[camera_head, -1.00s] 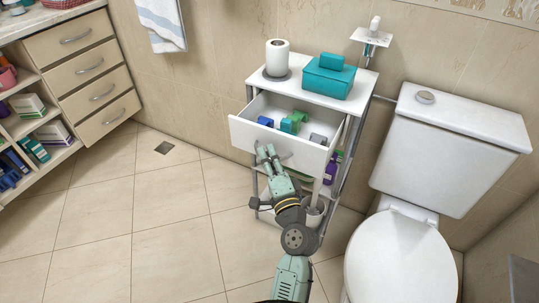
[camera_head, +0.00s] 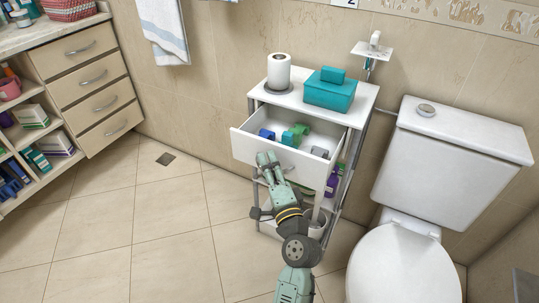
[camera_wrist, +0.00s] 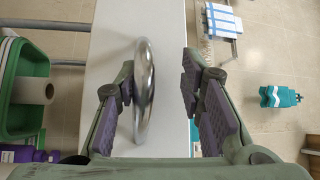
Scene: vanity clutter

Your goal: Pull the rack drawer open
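The white rack drawer (camera_head: 258,147) is out of the rack in the head view, with its inside showing. Its metal handle (camera_head: 289,168) is partly hidden by my gripper (camera_head: 267,160), which is at the drawer front. In the wrist view the curved metal handle (camera_wrist: 144,90) stands out from the white drawer front (camera_wrist: 112,45). My gripper (camera_wrist: 155,85) is open, with one finger on each side of the handle. The handle is close to the left finger, and a wide gap separates it from the right one. I cannot tell whether the left finger touches it.
The drawer holds blue and green items (camera_head: 294,134). A paper roll (camera_head: 279,72) and a teal box (camera_head: 330,91) stand on the rack top. A toilet (camera_head: 405,262) is close on the right. The tiled floor (camera_head: 160,220) left of the rack is clear.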

